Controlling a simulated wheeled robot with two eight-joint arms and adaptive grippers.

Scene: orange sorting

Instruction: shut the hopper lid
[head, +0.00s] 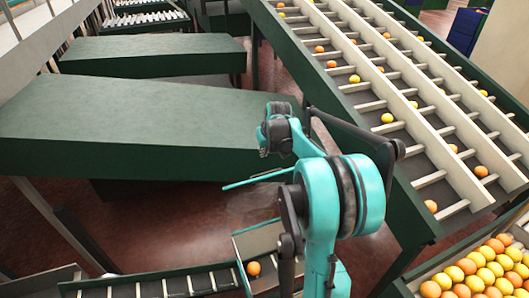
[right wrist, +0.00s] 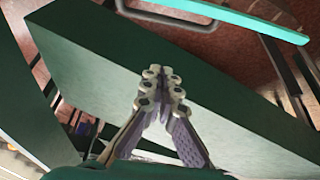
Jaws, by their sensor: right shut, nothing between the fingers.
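A thin teal bar (head: 257,179), which looks like the raised edge of the hopper lid, stands out left of my right arm. Below it is a pale, teal-edged panel (head: 258,241), apparently part of the hopper, partly hidden by my arm. The teal bar also crosses the top of the right wrist view (right wrist: 235,18), with a dark curved piece beside it. My right gripper (right wrist: 164,75) is shut and empty, with a green block behind its fingertips and the teal bar beyond. In the head view its fingers cannot be made out clearly. My left gripper is not in view.
Long green blocks (head: 150,135) fill the left. A sloped conveyor (head: 400,85) with oranges and lemons runs along the right. A crate of fruit (head: 480,272) is at bottom right. One orange (head: 254,268) lies by the lower conveyor (head: 150,288). Reddish floor shows between.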

